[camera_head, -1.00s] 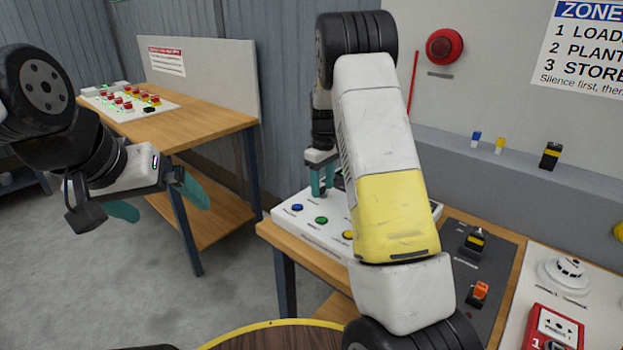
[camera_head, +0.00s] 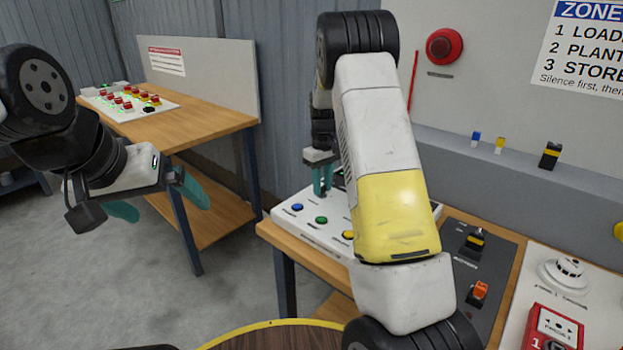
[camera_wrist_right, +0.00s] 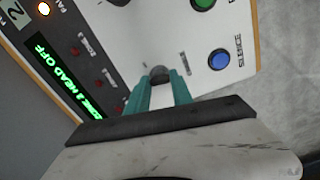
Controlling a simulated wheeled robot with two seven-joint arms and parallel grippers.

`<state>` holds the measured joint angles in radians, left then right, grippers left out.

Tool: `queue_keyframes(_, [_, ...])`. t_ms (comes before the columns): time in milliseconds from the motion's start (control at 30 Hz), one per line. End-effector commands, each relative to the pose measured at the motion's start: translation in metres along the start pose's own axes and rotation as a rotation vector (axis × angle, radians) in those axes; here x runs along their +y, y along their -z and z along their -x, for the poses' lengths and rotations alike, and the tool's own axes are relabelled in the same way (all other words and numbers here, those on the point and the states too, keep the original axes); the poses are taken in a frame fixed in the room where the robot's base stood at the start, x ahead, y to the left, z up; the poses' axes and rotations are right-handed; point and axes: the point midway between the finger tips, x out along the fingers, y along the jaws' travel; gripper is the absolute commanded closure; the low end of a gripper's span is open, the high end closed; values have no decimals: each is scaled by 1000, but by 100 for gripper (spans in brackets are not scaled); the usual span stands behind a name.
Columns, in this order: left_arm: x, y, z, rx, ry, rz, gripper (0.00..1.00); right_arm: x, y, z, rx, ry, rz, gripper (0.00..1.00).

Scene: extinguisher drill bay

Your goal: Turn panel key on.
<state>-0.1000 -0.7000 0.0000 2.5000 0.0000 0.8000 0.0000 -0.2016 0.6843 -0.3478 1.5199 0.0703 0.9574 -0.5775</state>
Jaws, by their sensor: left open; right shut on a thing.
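The white control panel (camera_head: 290,228) stands on the wooden bench, with blue, green and yellow buttons along its front; my right arm hides much of it. My right gripper (camera_head: 323,188) points down at the panel's back left part. In the right wrist view, my right gripper (camera_wrist_right: 160,85) is shut on the small dark panel key (camera_wrist_right: 159,73), whose round top shows between the teal fingertips. The panel's display (camera_wrist_right: 70,90) is lit green and seems to read "ZONE 2 HEAD OFF". My left gripper (camera_head: 158,205) is open and empty, held over the floor at left.
A blue button (camera_wrist_right: 220,59) and a green button (camera_wrist_right: 203,3) lie close to the key. A grey plate with switches (camera_head: 478,262), a white detector (camera_head: 565,276) and a red call point (camera_head: 553,328) are at right. Another bench (camera_head: 190,128) stands at back left.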

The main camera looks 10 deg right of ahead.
Motion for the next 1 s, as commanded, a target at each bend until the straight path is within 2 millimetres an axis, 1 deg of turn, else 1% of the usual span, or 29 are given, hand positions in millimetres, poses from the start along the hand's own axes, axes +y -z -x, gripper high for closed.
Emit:
queue_keyframes(600, [0, 0, 0, 0, 0, 0, 0, 0, 0, 1, 2, 0, -564, 100])
queue_keyframes(800, [0, 0, 0, 0, 0, 0, 0, 1, 0, 1, 2, 0, -707, 100])
queue_keyframes(1000, [0, 0, 0, 0, 0, 0, 0, 1, 0, 1, 2, -1, -803, 100])
